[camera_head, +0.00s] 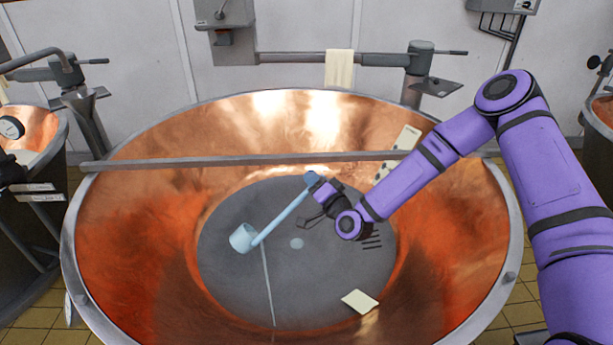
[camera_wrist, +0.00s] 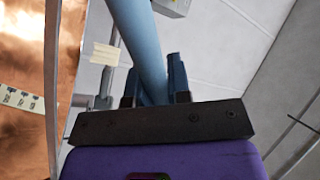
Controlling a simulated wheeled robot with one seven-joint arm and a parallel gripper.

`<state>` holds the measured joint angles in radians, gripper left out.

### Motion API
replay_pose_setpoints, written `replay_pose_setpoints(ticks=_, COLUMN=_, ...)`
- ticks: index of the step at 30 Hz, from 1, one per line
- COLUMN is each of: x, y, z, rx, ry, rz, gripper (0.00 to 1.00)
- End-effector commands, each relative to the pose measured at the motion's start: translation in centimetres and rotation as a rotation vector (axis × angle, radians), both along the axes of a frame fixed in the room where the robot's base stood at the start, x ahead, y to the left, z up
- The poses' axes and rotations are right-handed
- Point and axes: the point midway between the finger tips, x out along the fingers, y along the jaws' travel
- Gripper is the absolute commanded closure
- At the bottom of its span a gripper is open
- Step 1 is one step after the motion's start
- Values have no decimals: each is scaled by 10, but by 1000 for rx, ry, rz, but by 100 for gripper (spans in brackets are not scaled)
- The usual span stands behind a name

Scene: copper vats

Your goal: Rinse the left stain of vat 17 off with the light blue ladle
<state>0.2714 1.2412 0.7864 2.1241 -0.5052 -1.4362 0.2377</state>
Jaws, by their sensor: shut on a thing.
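A large copper vat (camera_head: 130,205) with a dark grey round bottom fills the middle of the head view. My gripper (camera_head: 314,186) is over the vat and shut on the handle of the light blue ladle (camera_head: 281,219). The ladle slants down to the left, its cup (camera_head: 243,238) over the left part of the bottom. In the wrist view the two fingers (camera_wrist: 156,88) close around the blue handle (camera_wrist: 138,38); the cup is out of view. No vat number is legible.
A grey bar (camera_head: 240,160) crosses above the vat near its back. A cream cloth (camera_head: 339,70) hangs on a rail behind. A cream patch (camera_head: 360,300) lies at the bottom's lower right. A marked strip (camera_head: 408,138) is at the back right wall. Other vats stand on both sides.

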Motion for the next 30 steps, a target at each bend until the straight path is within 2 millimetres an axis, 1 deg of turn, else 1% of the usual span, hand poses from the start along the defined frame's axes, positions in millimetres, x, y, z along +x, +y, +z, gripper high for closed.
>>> replay_pose_setpoints(ticks=7, x=9, y=-17, z=-18, rx=88, ry=45, rz=-3, gripper=100)
replay_pose_setpoints(ticks=30, x=26, y=-53, z=-86, rx=381, ry=191, rz=-3, gripper=100)
